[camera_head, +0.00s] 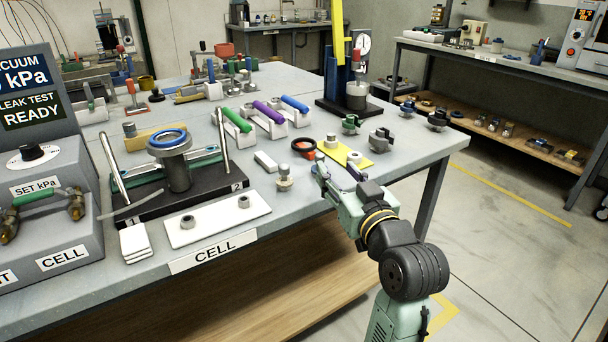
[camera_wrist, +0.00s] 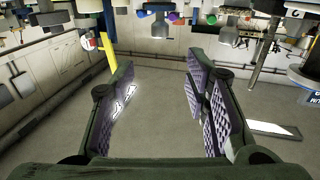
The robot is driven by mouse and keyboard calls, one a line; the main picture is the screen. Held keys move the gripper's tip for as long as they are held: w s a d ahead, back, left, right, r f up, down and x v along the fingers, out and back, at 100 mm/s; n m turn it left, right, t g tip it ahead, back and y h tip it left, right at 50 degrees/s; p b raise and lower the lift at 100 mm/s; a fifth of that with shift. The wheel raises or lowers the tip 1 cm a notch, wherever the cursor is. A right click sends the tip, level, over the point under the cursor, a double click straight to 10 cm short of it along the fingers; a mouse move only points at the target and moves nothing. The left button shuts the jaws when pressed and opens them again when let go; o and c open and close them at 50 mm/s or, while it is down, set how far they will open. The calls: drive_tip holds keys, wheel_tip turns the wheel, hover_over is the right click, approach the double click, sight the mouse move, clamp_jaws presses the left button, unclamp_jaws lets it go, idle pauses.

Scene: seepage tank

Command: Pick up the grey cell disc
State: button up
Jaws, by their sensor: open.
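I cannot tell for sure which piece is the grey cell disc. Two small grey round pieces (camera_head: 188,221) (camera_head: 244,202) sit on the white plate (camera_head: 215,225) by the CELL label. A grey knobbed piece (camera_head: 284,182) stands just left of my gripper, and another grey round piece (camera_head: 354,158) is on a yellow plate (camera_head: 341,151) beyond it. My gripper (camera_head: 337,177) is over the table's front edge, jaws apart. In the wrist view my gripper (camera_wrist: 163,100) has nothing between its pads; only floor and wall show there.
A black-based clamp stand (camera_head: 180,190) with a blue-ringed top stands left. White holders with green (camera_head: 237,121), purple and blue handles are behind. Orange and black rings (camera_head: 304,146) lie near my gripper. A gauge press (camera_head: 355,85) stands at the back. Floor right of the table is clear.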

sight(322, 158)
drive_tip(key=x, duration=0.3)
drive_tip(key=p+x, duration=0.1)
drive_tip(key=shift+w+d+f, duration=0.25)
drive_tip(key=shift+w+f, duration=0.1)
drive_tip(key=shift+w, duration=0.1)
drive_tip(key=shift+a+f+p+x, duration=0.15)
drive_tip(key=shift+p+x, duration=0.1)
drive_tip(key=shift+x, duration=0.7)
drive_tip(key=shift+a+f+p+x, duration=0.1)
drive_tip(key=shift+p+x, duration=0.2)
drive_tip(key=shift+x, duration=0.65)
drive_tip(key=shift+a+f+p+x, duration=0.15)
drive_tip(key=shift+p+x, duration=0.1)
drive_tip(key=shift+x, duration=0.7)
drive_tip(key=shift+s, duration=0.15)
clamp_jaws()
